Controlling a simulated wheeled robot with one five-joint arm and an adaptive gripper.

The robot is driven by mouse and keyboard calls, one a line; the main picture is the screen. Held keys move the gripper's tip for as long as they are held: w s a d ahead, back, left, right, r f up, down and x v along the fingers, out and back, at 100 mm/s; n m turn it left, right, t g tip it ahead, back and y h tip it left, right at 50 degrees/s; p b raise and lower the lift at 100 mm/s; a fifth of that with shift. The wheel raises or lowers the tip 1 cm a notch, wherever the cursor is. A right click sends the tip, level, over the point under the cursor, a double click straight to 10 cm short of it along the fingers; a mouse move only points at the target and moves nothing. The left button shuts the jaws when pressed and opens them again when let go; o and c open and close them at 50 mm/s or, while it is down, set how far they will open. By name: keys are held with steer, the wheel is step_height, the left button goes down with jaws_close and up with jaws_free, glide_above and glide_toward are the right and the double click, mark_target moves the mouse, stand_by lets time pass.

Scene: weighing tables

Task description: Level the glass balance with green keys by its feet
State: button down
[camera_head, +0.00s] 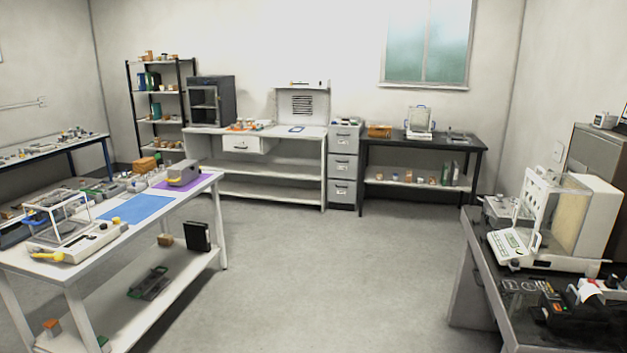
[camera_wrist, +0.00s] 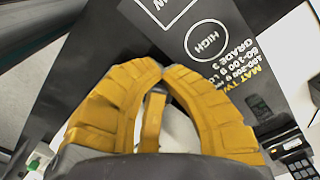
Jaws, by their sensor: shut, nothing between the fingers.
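A glass-sided balance (camera_head: 571,222) stands on the dark table at the right in the head view. Its front panel (camera_head: 511,243) has a small greenish patch; I cannot tell its key colours for sure. A second balance with an open white frame (camera_head: 62,213) stands on the white table at the left. A third, small glass-sided balance (camera_head: 418,121) stands on the far black table. The levelling feet and any bubble are too small to make out. My gripper (camera_wrist: 163,72) shows in the wrist view with yellow fingers, shut and empty, above a black printed surface (camera_wrist: 205,85).
A keypad device (camera_wrist: 291,150) lies at the lower right of the wrist view. Black items (camera_head: 560,308) and a grey box (camera_head: 500,208) crowd the right table (camera_head: 484,262). A blue mat (camera_head: 137,208) lies on the left table. The floor (camera_head: 335,270) between the tables is clear.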

steer(key=shift+s+a+f+b, duration=0.25)
steer(key=shift+s+a+b, duration=0.15)
steer(key=shift+a+b, duration=0.5)
stand_by(0.3)
steer(key=shift+s+b, duration=0.3)
steer(key=shift+b, duration=0.25)
steer(key=shift+w+a, duration=0.1)
steer(key=shift+a, duration=0.2)
stand_by(0.4)
steer(key=shift+r, duration=0.1)
step_height(320, 180, up, 6)
steer(key=p, duration=0.4)
steer(key=shift+d+r, duration=0.15)
steer(key=shift+d, duration=0.05)
steer(key=c, duration=1.9)
jaws_free()
